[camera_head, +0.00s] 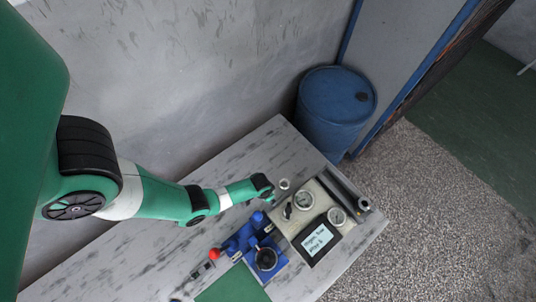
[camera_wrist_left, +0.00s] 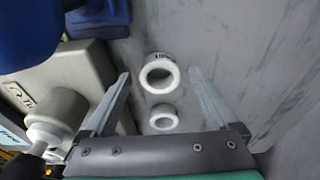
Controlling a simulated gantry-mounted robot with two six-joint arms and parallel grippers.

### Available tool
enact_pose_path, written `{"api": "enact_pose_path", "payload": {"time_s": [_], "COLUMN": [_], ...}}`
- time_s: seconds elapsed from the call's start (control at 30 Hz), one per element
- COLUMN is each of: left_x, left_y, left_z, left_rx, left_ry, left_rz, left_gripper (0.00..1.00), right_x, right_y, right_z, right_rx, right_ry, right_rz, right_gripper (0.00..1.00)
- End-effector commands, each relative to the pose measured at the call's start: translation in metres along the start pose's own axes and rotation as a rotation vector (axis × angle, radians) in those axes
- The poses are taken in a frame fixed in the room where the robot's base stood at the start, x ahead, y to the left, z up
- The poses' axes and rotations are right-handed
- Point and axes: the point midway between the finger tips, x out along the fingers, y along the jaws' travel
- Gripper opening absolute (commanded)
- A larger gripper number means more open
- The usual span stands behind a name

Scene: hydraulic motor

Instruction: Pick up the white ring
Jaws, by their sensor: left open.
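In the left wrist view, a larger white ring (camera_wrist_left: 159,74) with small dark markings on its side sits on the grey table. A smaller white ring (camera_wrist_left: 163,117) is just below it in that picture, nearer the gripper's base. My left gripper (camera_wrist_left: 159,72) is open, with one finger on either side of the larger ring and a gap on both sides. In the head view, my left gripper (camera_head: 269,193) is over the table beside a small white ring (camera_head: 284,184); I cannot tell which of the two it is. My right gripper is not in view.
A beige panel with gauges and a screen (camera_head: 319,240) stands right of the gripper. A blue device (camera_head: 248,236) with a red knob (camera_head: 214,254) and a green mat (camera_head: 233,286) are nearer the front. A blue barrel (camera_head: 334,108) stands behind the table. The table's left part is clear.

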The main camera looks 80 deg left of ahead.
Motion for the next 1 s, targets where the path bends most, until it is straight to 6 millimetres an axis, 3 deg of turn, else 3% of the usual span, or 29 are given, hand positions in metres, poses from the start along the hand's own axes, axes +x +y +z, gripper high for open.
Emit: {"api": "enact_pose_path", "payload": {"time_s": [0.07,0.53,0.83,1.0], "left_x": [-0.001,-0.001,-0.006,-0.030], "left_y": [0.000,0.000,0.000,0.000], "left_z": [0.000,0.000,-0.001,-0.005], "left_rx": [0.000,0.000,0.000,0.000], "left_ry": [0.000,0.000,0.001,0.001], "left_rz": [0.000,0.000,0.000,0.000], "left_gripper": [0.91,0.06,0.05,0.05], "right_x": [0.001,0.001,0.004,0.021], "right_y": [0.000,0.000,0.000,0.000], "right_z": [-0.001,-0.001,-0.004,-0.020], "right_rx": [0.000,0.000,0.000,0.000], "right_ry": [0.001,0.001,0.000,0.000], "right_rz": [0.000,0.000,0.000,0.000], "right_gripper": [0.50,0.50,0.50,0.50]}}
